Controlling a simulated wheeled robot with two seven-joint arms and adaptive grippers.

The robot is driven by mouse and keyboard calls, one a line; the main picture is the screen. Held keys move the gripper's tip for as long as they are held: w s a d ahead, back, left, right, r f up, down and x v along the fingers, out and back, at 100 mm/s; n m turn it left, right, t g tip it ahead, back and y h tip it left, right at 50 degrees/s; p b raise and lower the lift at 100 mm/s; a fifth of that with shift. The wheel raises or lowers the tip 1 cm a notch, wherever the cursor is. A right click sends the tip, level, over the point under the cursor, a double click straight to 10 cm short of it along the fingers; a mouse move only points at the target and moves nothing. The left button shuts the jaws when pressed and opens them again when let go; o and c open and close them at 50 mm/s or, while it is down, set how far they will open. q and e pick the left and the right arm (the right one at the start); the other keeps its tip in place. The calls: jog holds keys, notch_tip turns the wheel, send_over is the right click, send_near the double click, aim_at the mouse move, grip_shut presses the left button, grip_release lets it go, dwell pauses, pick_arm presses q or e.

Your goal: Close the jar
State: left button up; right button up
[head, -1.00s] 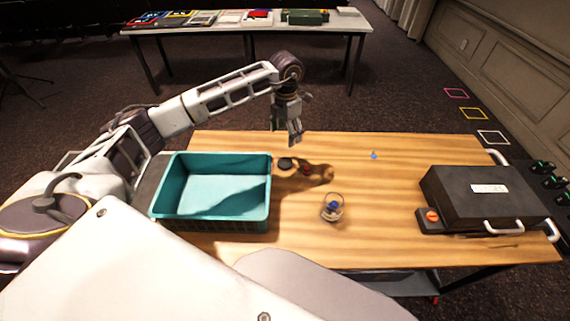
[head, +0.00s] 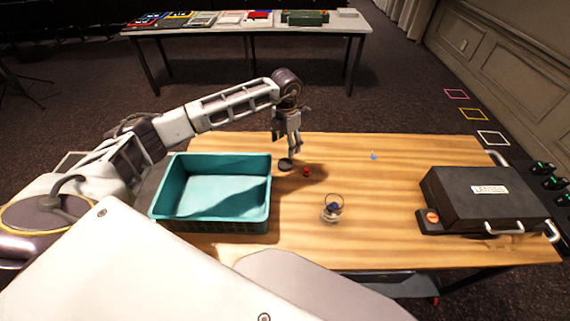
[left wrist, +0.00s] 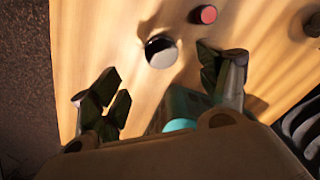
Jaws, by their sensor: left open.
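A dark round disc (head: 286,164), which looks like the lid, lies flat on the table near the crate's far right corner. My left gripper (head: 294,153) points down just above and beside the disc, open and empty. In the left wrist view the disc (left wrist: 161,51) appears shiny, dark and white, ahead of the gap between the spread fingers (left wrist: 158,75). My right gripper is not in view.
A small red object (head: 306,172) lies right of the disc. A tiny blue object (head: 374,156) lies farther right. The teal crate (head: 210,226) fills the table's left side and a black case (head: 480,198) its right. The table between jar and case is clear.

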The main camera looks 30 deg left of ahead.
pick_arm(q)
send_over(285, 163)
jog(key=f, duration=0.4)
jog(key=shift+w, duration=0.25)
jog(key=shift+f, duration=0.1)
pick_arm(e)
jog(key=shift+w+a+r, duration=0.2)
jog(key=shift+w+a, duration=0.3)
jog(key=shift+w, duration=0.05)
pick_arm(q)
jog(key=shift+f, duration=0.3)
jog(key=f, duration=0.2)
jog(key=f+p, duration=0.1)
jog(key=shift+s+f, duration=0.3)
jog(key=shift+f, duration=0.5)
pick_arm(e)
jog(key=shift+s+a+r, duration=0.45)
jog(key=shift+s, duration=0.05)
pick_arm(q)
jog(key=shift+c, duration=0.4)
